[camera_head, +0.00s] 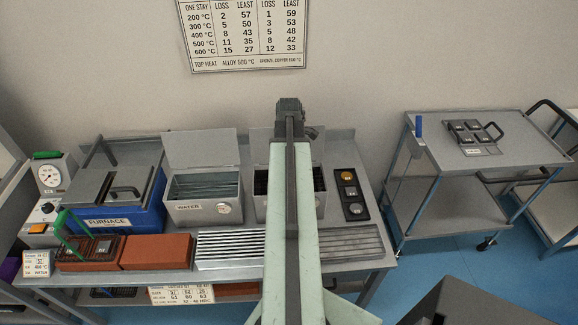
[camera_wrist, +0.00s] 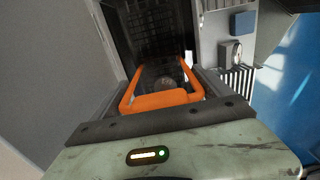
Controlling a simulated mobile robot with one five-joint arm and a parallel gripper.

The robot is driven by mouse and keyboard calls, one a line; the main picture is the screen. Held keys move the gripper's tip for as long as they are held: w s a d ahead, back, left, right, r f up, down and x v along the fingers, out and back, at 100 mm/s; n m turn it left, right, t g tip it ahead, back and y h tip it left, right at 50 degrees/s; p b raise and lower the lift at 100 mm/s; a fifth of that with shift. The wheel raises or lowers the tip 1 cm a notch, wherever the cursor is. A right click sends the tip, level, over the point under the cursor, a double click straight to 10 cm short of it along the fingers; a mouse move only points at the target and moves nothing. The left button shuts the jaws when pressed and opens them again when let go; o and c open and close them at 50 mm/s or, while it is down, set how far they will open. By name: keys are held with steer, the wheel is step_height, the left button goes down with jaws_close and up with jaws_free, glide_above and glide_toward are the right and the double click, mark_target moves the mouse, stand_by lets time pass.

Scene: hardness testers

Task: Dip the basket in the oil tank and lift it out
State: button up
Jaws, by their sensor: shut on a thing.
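The oil tank (camera_head: 262,209) is a grey open box with a dark inside, right of the tank marked WATER; my arm covers part of it in the head view. In the wrist view the tank's dark inside (camera_wrist: 150,25) lies beyond my gripper. My gripper (camera_wrist: 163,92) is shut on the orange handle of a basket (camera_wrist: 160,99). The basket body is dark and hard to make out against the tank, and I cannot tell how deep it sits. The head view hides the basket and the gripper tips behind my arm.
The water tank (camera_head: 200,211) and the blue furnace (camera_head: 120,200) stand to the left. A green-handled basket (camera_head: 90,248) sits on orange bricks (camera_head: 157,252). Ribbed racks (camera_head: 228,249) lie in front. A button panel (camera_head: 350,196) is at right. A grey trolley (camera_head: 475,150) stands apart.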

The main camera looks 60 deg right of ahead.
steer(key=shift+r, duration=0.2)
steer(key=shift+r+p, duration=0.75)
steer(key=shift+p, duration=0.15)
steer(key=shift+f, duration=0.2)
steer(key=shift+f+b, duration=0.75)
steer(key=shift+b, duration=0.2)
steer(key=shift+r, duration=0.1)
step_height(320, 180, up, 12)
steer(key=p, duration=1.1)
steer(key=shift+f+p, duration=0.2)
steer(key=shift+p, duration=0.2)
steer(key=shift+f, duration=0.15)
